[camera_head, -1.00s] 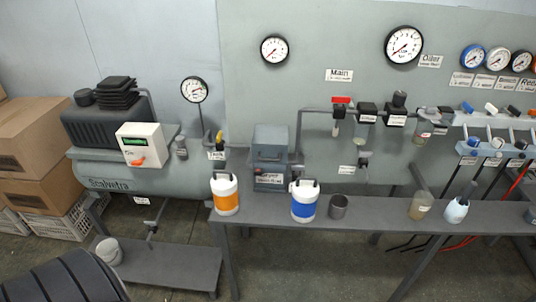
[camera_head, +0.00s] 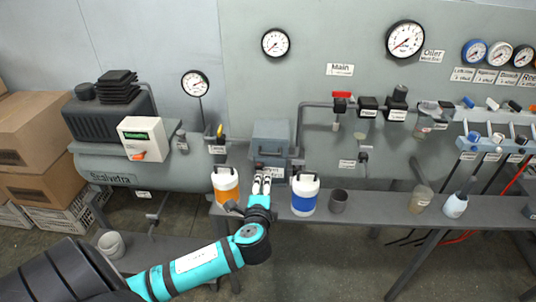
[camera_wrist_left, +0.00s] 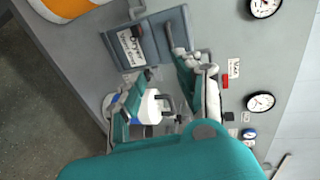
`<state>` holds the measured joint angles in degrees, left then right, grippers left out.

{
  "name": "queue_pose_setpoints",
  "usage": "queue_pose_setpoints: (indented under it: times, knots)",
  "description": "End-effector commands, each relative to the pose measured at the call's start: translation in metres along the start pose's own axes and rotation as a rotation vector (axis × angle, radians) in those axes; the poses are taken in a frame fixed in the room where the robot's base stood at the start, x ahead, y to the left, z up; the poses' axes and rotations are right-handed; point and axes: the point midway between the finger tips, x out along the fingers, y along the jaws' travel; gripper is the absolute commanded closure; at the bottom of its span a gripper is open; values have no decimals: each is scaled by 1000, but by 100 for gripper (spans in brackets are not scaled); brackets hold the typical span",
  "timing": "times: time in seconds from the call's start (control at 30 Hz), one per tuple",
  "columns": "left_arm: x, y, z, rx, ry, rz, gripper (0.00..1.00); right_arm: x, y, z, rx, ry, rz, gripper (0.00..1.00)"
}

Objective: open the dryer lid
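The dryer is a grey box (camera_head: 270,140) at the back edge of the bench, below the wall panel. Its lid looks shut, and its label is partly hidden by my gripper in the head view. In the left wrist view the dryer (camera_wrist_left: 165,32) shows at the top with its label on the front. My left gripper (camera_head: 262,181) is just in front of the dryer's lower part, between the two bottles. Its two fingers (camera_wrist_left: 158,88) stand apart with nothing held between them. I cannot tell whether it touches the dryer. My right gripper is in no view.
An orange-and-white bottle (camera_head: 226,186) stands left of my gripper and a blue-and-white bottle (camera_head: 304,196) right, both close. Gauges and pipes line the wall panel. A compressor tank (camera_head: 150,175) is on the left.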

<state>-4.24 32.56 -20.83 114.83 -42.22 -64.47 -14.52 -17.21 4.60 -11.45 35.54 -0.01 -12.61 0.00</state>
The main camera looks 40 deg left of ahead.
Motion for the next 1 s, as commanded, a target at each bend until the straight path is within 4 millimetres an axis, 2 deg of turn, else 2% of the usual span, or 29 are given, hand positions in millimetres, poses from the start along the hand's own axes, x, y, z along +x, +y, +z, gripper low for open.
queue_pose_setpoints:
  times: [0.03, 0.1, 0.27, 0.8, 1.0]
  knots:
    - [-3, -10, 0, 2, -1, -21, 66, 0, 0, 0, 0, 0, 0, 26]
    - [-3, -17, 0, 3, -2, -35, 66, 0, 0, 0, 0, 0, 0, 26]
    - [15, -19, 0, 2, -4, -37, 66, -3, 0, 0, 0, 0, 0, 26]
    - [130, -22, 0, 0, -4, -34, 66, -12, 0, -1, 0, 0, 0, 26]
    - [158, -22, 0, -1, -3, -33, 66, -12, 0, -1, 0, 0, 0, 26]
